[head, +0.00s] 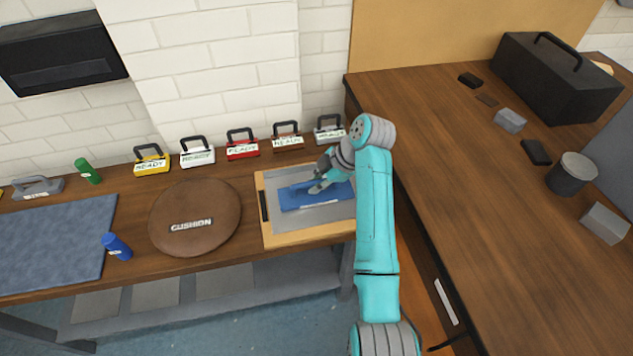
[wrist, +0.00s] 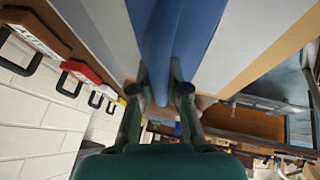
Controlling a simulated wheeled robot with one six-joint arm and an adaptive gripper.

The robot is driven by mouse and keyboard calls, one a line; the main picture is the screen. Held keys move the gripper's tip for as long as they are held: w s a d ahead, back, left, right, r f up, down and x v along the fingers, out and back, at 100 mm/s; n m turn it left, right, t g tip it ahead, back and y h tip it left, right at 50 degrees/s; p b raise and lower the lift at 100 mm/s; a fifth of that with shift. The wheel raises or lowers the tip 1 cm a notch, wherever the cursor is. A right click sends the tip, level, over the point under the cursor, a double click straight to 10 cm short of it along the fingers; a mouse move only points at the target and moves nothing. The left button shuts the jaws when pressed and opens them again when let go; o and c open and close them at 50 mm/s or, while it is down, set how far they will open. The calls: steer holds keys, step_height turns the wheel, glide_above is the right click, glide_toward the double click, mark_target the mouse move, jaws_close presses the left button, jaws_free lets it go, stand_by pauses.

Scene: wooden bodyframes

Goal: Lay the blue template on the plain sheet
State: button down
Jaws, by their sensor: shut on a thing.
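The blue template (head: 292,200) is over the plain grey sheet (head: 320,217) on a light wooden board (head: 310,236). Grey sheet shows on its near side, and I cannot tell whether the template touches the sheet. My gripper (head: 318,187) is at the middle of the template and hides part of it. In the wrist view, my gripper (wrist: 162,95) is shut on the template's raised blue part (wrist: 172,35), with one finger on each side. The pale sheet (wrist: 240,40) shows beyond it on both sides.
A round brown cushion (head: 190,225) lies left of the board. Several handled blocks, including a red one (head: 242,147), stand along the wall behind. A blue bottle (head: 117,247) and a blue-grey mat (head: 50,240) are farther left. A higher brown table (head: 460,150) borders the right.

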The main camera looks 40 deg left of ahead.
steer(key=c, duration=0.5)
jaws_free()
steer(key=shift+r, duration=3.5)
steer(key=shift+s+d, duration=0.1)
